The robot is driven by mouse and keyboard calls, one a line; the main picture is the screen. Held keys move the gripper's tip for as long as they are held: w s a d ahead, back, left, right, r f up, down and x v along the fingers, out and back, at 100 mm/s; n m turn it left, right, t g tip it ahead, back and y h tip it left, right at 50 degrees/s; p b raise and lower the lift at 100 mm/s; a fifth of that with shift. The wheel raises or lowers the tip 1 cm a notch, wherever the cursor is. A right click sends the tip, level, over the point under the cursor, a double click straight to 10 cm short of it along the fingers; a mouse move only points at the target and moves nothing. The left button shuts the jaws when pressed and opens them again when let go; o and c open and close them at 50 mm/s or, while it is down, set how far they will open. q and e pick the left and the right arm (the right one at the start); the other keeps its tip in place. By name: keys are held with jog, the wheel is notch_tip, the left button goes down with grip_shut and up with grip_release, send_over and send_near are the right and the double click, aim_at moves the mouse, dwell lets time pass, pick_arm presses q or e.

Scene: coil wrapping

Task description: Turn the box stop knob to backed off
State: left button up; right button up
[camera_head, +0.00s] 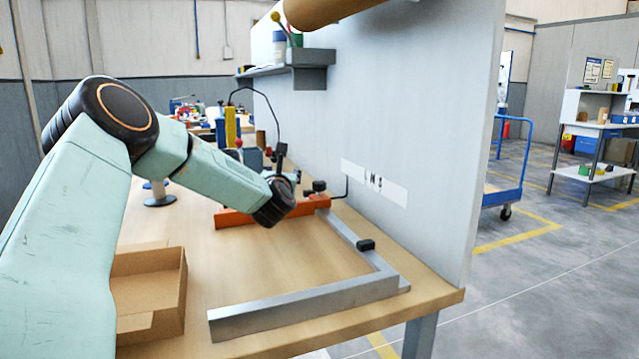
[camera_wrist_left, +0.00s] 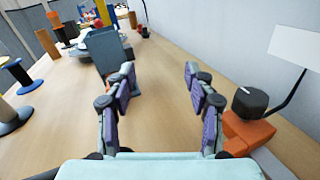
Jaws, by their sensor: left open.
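A black round knob (camera_head: 320,186) with a pale mark on top sits on an orange block at the back end of a metal rail. It also shows in the left wrist view (camera_wrist_left: 250,102), just right of my left gripper (camera_wrist_left: 160,78). That gripper is open, with nothing between its fingers, and apart from the knob. I cannot tell by label which is the box stop knob. My right gripper is out of view.
An open cardboard box (camera_head: 160,316) stands at the table's front left. A grey panel (camera_head: 400,100) rises along the right side, with a bent black rod near the knob. A blue block (camera_wrist_left: 103,50) and several spools stand farther back. The table inside the frame is clear.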

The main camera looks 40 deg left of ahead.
aim_at(316, 188)
pick_arm(q)
jog(key=d+f+m+t+h, duration=0.1)
jog(key=d+h, duration=0.1)
jog(key=d, duration=0.1)
jog(key=s+d+f+m+t+h, duration=0.1)
jog(key=d+h, duration=0.1)
jog(key=d, duration=0.1)
jog(key=d+f+m+t+h, duration=0.1)
jog(key=d, duration=0.2)
jog(key=shift+s+f+t+h+p, duration=0.1)
jog(key=shift+s+t+h+p, duration=0.1)
jog(key=shift+t+h+p, duration=0.15)
jog(key=shift+d+h, duration=0.35)
jog(key=shift+d, duration=0.05)
jog(key=shift+w+a+f, duration=0.1)
jog(key=shift+w, duration=0.1)
jog(key=b+x, duration=0.3)
jog(key=x, duration=0.2)
jog(key=shift+w+a, duration=0.1)
jog(key=shift+w, duration=0.25)
jog(key=shift+x, duration=0.75)
jog(key=shift+c, duration=0.4)
grip_shut()
